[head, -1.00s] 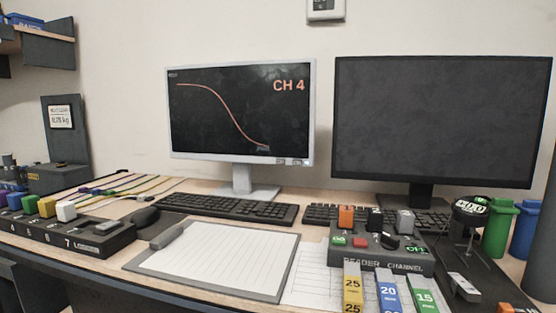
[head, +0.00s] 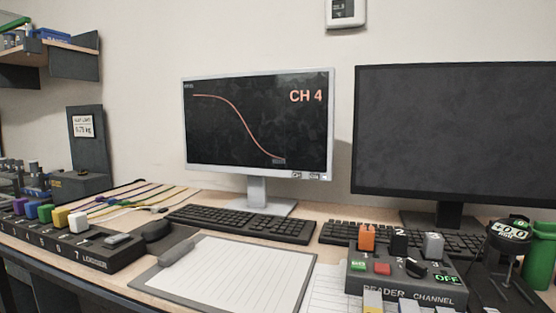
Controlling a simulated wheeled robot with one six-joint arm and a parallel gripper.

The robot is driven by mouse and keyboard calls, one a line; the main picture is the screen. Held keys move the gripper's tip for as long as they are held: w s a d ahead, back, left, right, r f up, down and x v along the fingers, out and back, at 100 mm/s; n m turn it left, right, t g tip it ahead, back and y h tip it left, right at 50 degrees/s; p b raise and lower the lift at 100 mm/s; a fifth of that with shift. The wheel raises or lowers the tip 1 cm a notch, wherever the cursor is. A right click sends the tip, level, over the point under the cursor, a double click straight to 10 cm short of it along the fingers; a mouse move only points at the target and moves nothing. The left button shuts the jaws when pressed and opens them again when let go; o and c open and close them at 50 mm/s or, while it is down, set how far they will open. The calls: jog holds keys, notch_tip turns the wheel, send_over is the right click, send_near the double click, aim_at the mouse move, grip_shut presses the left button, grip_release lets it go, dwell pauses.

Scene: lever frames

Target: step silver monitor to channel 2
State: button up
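The silver monitor (head: 258,171) stands on the desk, left of the middle of the head view. Its screen is lit, with a falling orange curve and the text "CH 4" at the upper right. Two small labelled buttons, a left one (head: 297,175) and a right one (head: 313,176), sit on its lower right bezel; the left label looks like "CH" and the right one is too small to read surely.
A dark monitor (head: 455,130) stands to the right. Keyboards (head: 245,224) lie in front of both monitors. A clipboard (head: 230,272) lies at the front. A "READER CHANNEL" box (head: 405,282) with a knob reads "OFF" at the right. A row of coloured switches (head: 48,222) is at the left.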

grip_shut()
dwell(1.5)
